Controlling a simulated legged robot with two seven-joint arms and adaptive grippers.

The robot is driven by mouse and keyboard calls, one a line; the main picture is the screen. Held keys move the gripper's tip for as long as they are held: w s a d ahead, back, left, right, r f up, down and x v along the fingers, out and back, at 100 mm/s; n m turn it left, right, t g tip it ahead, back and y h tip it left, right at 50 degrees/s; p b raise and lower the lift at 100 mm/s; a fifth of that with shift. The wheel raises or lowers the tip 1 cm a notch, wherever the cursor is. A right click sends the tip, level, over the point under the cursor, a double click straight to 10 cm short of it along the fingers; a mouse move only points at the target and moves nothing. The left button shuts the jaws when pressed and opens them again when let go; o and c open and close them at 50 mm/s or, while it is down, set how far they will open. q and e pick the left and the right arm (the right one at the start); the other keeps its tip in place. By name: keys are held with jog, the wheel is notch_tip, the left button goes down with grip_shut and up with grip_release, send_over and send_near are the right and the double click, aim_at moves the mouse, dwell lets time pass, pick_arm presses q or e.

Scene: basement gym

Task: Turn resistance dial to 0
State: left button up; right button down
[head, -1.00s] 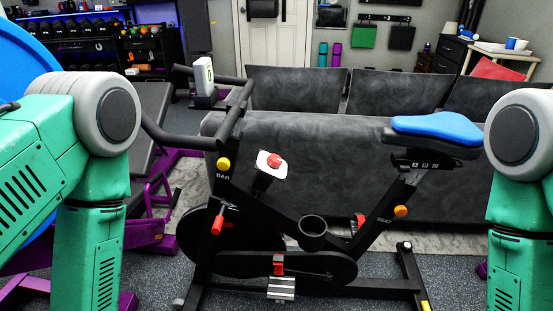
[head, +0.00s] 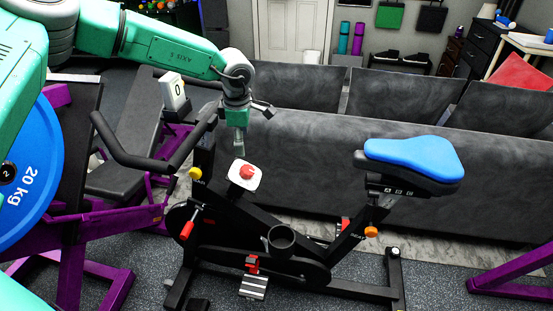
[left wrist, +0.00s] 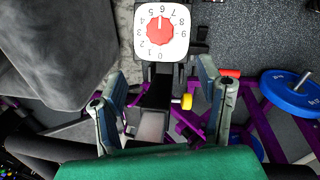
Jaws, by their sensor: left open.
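The resistance dial (head: 247,172) is a red knob on a white plate on the black exercise bike's frame. In the left wrist view the dial (left wrist: 160,31) shows at the top, with numbers around it. Its pale pointer mark seems to face up, near the 6. My left gripper (head: 240,150) hangs just above and behind the dial in the head view, pointing down. In the left wrist view my left gripper (left wrist: 162,75) has its fingers spread wide with nothing between them; the dial lies beyond the fingertips. My right gripper is not in view.
A blue seat (head: 410,162) is to the right. A grey sofa (head: 320,160) stands close behind. A blue weight plate (head: 32,175) is at the left.

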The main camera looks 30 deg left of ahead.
aim_at(250, 170)
pick_arm(q)
jog(key=f, duration=0.2)
jog(key=w+f, duration=0.1)
jog(key=f, duration=0.2)
jog(key=d+f+b, duration=0.1)
jog(key=f, duration=0.2)
jog(key=shift+w+d+f, duration=0.1)
jog(key=shift+w+f, duration=0.05)
jog(key=f, duration=0.1)
jog(key=a+f, duration=0.1)
jog(key=f, duration=0.1)
jog(key=shift+w+f, duration=0.2)
jog(key=shift+f, duration=0.1)
jog(key=shift+a+f+h, duration=0.3)
jog(key=shift+f, duration=0.3)
jog(key=shift+d+r, duration=0.15)
jog(key=shift+d, duration=0.3)
jog(key=c, duration=1.2)
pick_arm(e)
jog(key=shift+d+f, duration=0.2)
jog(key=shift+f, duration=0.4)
